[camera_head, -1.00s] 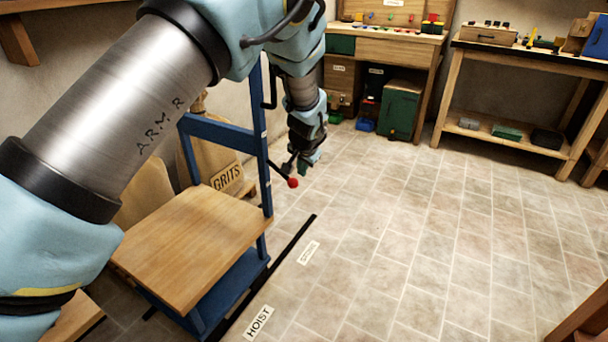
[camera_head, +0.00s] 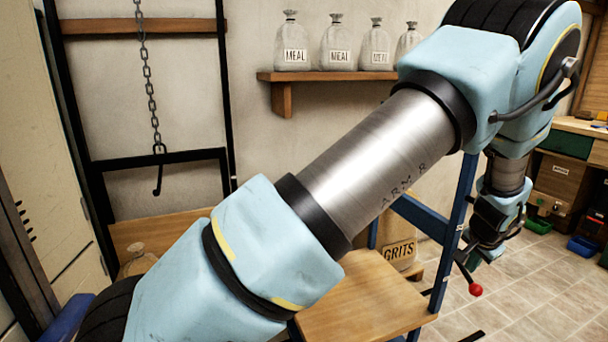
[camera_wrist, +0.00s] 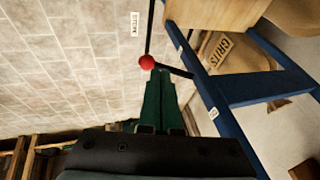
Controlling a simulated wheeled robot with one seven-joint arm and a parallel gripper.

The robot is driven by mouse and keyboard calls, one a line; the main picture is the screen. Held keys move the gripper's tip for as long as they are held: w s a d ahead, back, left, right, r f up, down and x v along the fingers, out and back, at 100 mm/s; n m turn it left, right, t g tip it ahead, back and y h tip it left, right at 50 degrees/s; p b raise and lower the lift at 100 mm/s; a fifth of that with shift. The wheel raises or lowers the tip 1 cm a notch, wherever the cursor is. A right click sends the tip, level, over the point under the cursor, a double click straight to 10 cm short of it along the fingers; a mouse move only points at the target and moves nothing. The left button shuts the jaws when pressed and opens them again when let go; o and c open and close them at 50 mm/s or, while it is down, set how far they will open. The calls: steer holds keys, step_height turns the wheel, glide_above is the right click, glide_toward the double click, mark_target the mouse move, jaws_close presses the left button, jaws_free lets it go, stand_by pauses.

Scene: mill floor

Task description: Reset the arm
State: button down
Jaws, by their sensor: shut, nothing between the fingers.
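My arm reaches across the head view from lower left to upper right, bends at the elbow and hangs down at the right. My gripper (camera_head: 474,260) points down beside the blue frame (camera_head: 455,215). It also shows in the wrist view (camera_wrist: 159,74), where its two green fingers lie together with nothing between them. A red ball knob (camera_head: 475,289) on a thin black lever is close to the fingertips. In the wrist view the knob (camera_wrist: 147,62) appears just past the fingertips; I cannot tell whether they touch.
A wooden platform (camera_head: 365,300) sits on the blue frame beneath my arm. A sack marked GRITS (camera_head: 399,251) stands behind it. A shelf (camera_head: 330,76) holds several labelled sacks. A chain with a hook (camera_head: 158,170) hangs at left. Open tiled floor (camera_head: 540,275) lies at right.

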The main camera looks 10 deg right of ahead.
steer(key=w+a+r+n+g+y+p, duration=0.1)
steer(key=w+a+r+n+p, duration=0.3)
steer(key=a, duration=1)
steer(key=w+a+r+n+y, duration=0.1)
steer(key=w+a+r+n, duration=0.2)
steer(key=w+a+r, duration=0.75)
steer(key=s+a+r+n+p, duration=0.1)
steer(key=s+a+r+n, duration=0.1)
steer(key=s+a, duration=0.3)
steer(key=s+a+r+n+g+p, duration=0.1)
steer(key=s+a, duration=0.5)
steer(key=a, duration=0.8)
steer(key=s+a+r+n+p, duration=0.2)
steer(key=s+a, duration=0.4)
steer(key=a, duration=0.4)
steer(key=shift+s+r+n+g+y, duration=0.25)
steer(key=shift+r+n+g+y, duration=0.2)
steer(key=shift+n, duration=0.25)
